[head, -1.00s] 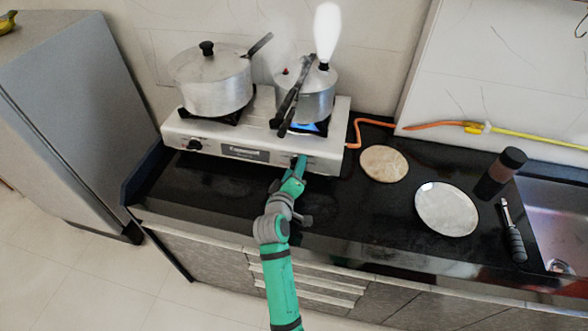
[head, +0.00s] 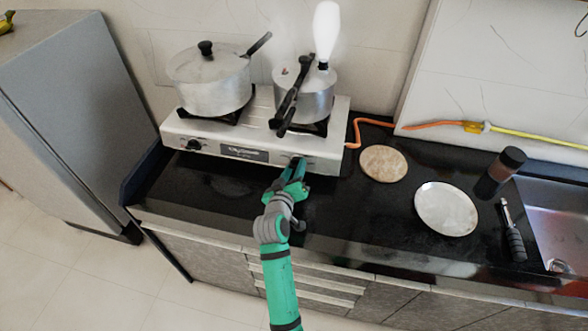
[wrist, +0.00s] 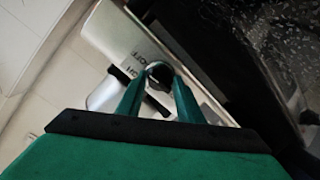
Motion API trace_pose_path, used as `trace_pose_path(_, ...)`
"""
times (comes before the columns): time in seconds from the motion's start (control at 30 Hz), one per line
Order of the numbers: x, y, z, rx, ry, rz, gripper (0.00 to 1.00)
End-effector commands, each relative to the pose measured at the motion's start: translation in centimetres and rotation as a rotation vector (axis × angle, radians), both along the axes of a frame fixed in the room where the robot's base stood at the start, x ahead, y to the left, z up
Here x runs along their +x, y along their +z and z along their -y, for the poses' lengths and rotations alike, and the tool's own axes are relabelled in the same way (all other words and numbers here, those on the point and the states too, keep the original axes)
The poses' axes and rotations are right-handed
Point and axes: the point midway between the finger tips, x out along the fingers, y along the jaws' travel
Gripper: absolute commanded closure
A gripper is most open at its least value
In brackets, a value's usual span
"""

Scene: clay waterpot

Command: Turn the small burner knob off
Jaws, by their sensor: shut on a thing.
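The stove (head: 240,152) is a white two-burner unit on the black counter. Its right front knob (wrist: 159,73) shows in the wrist view as a dark round knob between my green fingertips. My gripper (head: 298,164) is shut on this knob; in the head view the fingers mostly hide it. A small lidded metal pot (head: 315,97) with dark handles sits on the right burner, with white steam above it. No flame shows under it. A larger pot (head: 215,90) sits on the left burner, above the left knob (head: 194,145).
An orange gas hose (head: 357,130) leaves the stove's right side. A round wooden board (head: 383,163), a metal plate (head: 446,209), a dark grinder (head: 500,173) and a dark-handled tool (head: 515,240) lie right, before the sink (head: 560,225). A grey fridge (head: 75,110) stands left.

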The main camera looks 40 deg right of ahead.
Motion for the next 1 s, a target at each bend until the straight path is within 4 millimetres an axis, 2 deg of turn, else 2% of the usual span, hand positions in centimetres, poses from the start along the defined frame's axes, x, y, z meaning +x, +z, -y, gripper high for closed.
trace_pose_path(0.43,-0.1,0.5,0.2,0.029,-0.016,0.050,0.89)
trace_pose_path(0.47,-0.1,0.5,0.2,0.029,-0.016,0.050,0.60)
trace_pose_path(0.5,-0.1,0.5,0.2,0.030,-0.015,0.049,0.50)
trace_pose_path(0.53,-0.1,0.5,0.2,0.030,-0.015,0.049,0.48)
trace_pose_path(0.83,-0.1,0.2,0.1,0.033,-0.014,0.044,0.48)
trace_pose_path(1.0,-1.0,0.5,-1.1,0.033,-0.011,0.044,0.48)
